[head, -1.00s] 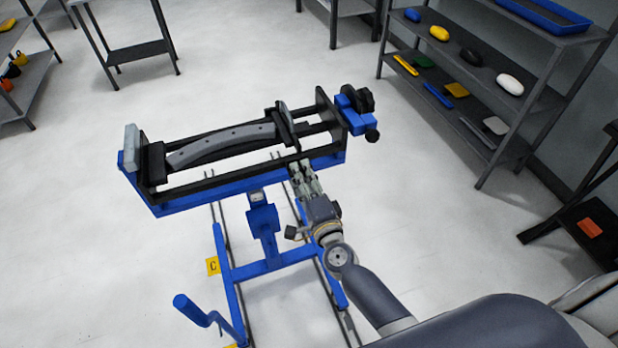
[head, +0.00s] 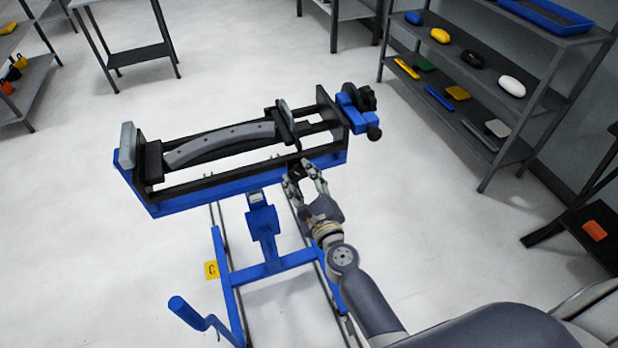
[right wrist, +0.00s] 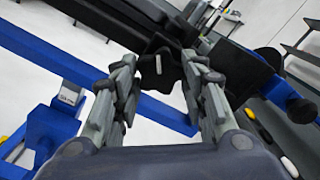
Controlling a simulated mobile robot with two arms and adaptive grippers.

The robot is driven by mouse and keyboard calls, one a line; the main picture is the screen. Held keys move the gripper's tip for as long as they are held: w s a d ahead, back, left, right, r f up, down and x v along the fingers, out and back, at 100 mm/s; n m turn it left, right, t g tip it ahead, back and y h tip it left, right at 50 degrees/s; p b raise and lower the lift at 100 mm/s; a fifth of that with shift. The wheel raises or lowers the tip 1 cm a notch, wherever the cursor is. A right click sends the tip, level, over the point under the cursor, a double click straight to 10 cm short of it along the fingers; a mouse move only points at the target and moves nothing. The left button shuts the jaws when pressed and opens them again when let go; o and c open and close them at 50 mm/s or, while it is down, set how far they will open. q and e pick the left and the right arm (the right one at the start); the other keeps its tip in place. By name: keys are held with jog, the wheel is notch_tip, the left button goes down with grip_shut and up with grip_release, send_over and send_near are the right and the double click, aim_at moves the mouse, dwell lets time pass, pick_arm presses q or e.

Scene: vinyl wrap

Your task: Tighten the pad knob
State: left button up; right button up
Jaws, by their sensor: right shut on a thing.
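The pad knob (right wrist: 160,70) is black and lobed with a white mark on its face. It sits on the near side of the blue and black clamp frame (head: 240,180), below the right-hand pad (head: 284,118). My right gripper (head: 305,170) is at the frame's near rail; in the right wrist view its fingers (right wrist: 160,75) are on either side of the knob and shut on it. In the head view the fingers partly hide the knob. A grey curved piece (head: 222,142) lies between the pads. My left gripper is not in view.
A black knob (head: 374,133) and a blue block (head: 352,112) are at the frame's right end. A blue stand (head: 262,230) with a blue handle (head: 190,312) is below. Shelves (head: 480,130) stand at the right.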

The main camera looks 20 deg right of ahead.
jog(key=m, duration=0.3)
jog(key=shift+w+a+r+m, duration=0.1)
jog(key=shift+a+r+m, duration=0.2)
jog(key=shift+a+r, duration=0.1)
jog(key=shift+r+m, duration=0.1)
jog(key=shift+m, duration=1.6)
jog(key=o, duration=1.1)
jog(key=shift+c, duration=0.2)
jog(key=shift+f, duration=0.2)
jog(key=shift+d, duration=0.15)
